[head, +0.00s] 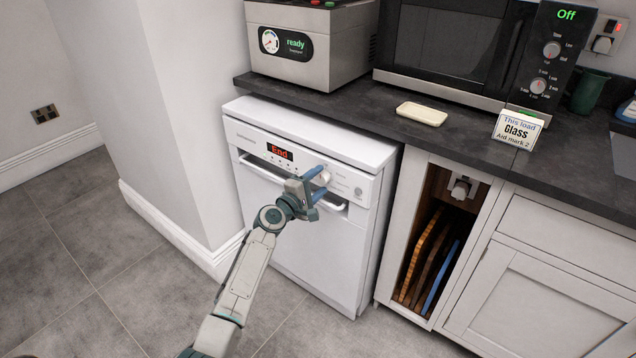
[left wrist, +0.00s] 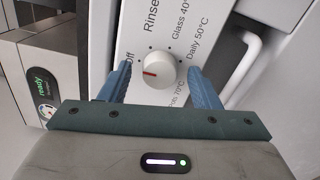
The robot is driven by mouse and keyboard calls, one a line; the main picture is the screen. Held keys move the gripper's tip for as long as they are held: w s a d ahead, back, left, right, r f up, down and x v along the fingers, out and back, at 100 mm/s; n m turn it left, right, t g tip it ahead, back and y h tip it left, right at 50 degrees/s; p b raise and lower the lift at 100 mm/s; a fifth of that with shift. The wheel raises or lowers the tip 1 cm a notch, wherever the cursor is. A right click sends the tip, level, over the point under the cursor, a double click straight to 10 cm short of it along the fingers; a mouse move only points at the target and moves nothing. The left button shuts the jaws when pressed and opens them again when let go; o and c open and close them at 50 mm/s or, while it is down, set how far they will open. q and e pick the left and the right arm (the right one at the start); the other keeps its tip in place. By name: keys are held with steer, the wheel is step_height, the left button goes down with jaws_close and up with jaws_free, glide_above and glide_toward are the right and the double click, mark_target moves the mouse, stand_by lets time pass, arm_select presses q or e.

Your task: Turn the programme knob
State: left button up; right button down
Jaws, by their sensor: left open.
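The programme knob (left wrist: 159,70) is a round white dial on the white dishwasher's panel; it also shows in the head view (head: 325,177). Its red line points left in the left wrist view, on the side of the label "Off". Around it I read "Rinse", "Glass 40°", "Daily 50°C" and a partly hidden "70°C" label. My left gripper (head: 321,183) is open in front of the panel, its blue fingers on either side of the knob (left wrist: 162,82). Gaps show between fingers and knob. The dishwasher (head: 300,235) is closed and its display (head: 279,151) reads "End". My right gripper is out of view.
A card (head: 517,130) on the worktop reads "This load Glass Aid mark 2". A steel appliance (head: 305,45) showing "ready", a cream dish (head: 421,114) and a microwave (head: 450,45) stand on the worktop. The door handle (head: 262,171) lies below the panel. The floor in front is clear.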

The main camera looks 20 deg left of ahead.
arm_select(q)
steer(key=v, duration=1)
steer(key=shift+s+p, duration=0.25)
steer(key=shift+p, duration=0.05)
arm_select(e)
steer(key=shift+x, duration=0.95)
arm_select(q)
steer(key=shift+a, duration=0.1)
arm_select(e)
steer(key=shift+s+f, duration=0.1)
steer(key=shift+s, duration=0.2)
